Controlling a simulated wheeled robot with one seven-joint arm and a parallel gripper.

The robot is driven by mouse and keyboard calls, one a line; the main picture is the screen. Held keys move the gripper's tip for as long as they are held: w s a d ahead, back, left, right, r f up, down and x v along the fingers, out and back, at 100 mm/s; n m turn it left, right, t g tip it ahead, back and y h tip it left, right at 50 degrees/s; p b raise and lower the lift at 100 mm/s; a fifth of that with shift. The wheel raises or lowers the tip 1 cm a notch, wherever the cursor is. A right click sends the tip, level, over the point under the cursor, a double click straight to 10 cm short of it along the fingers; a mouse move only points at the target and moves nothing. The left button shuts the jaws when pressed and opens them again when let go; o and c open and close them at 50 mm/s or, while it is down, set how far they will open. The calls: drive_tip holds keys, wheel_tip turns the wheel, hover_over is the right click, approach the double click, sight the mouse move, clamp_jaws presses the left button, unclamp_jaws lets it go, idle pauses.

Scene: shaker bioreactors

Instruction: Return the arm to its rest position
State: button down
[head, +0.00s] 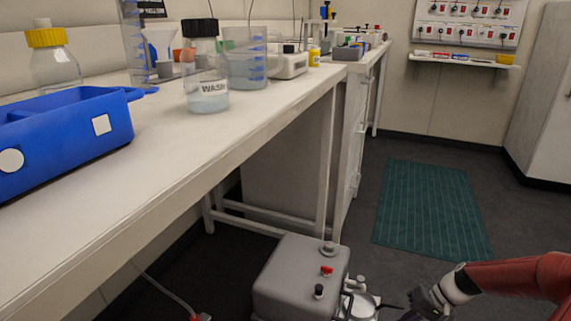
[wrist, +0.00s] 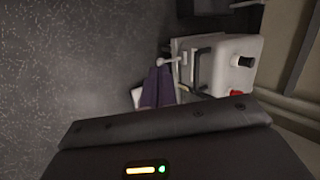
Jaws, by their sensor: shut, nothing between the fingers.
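My gripper (head: 424,303) is at the bottom right of the head view, at the end of my red arm. It is low over the floor, well below the bench top and to the right of the bench. In the wrist view its two dark fingers (wrist: 157,76) lie side by side, shut and empty. The fingers point toward a pale grey box-shaped unit (wrist: 232,62) with a black and a red knob. I cannot tell the gap between them. In the head view, the unit (head: 297,277) shows just left of my gripper.
The white bench (head: 150,190) runs along the left. A green mat (head: 430,208) lies on open floor. A cable (head: 165,290) lies at bottom left.

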drive_tip(key=s+a+r+n+h+p, duration=0.15)
drive_tip(key=a+r, duration=0.25)
drive_tip(key=r, duration=0.4)
drive_tip(key=s+a+r+h, duration=0.3)
drive_tip(key=r, duration=0.4)
drive_tip(key=s+a+r+n+h+p, duration=0.1)
drive_tip(key=s+a+r+h, duration=0.2)
drive_tip(key=r, duration=0.5)
drive_tip(key=s+a+r+t+p, duration=0.2)
drive_tip(key=s+a+r+t, duration=0.3)
drive_tip(key=s+r, duration=0.5)
drive_tip(key=a+r, duration=0.1)
drive_tip(key=a, duration=0.1)
drive_tip(key=shift+s+a, duration=0.3)
drive_tip(key=shift+s, duration=0.05)
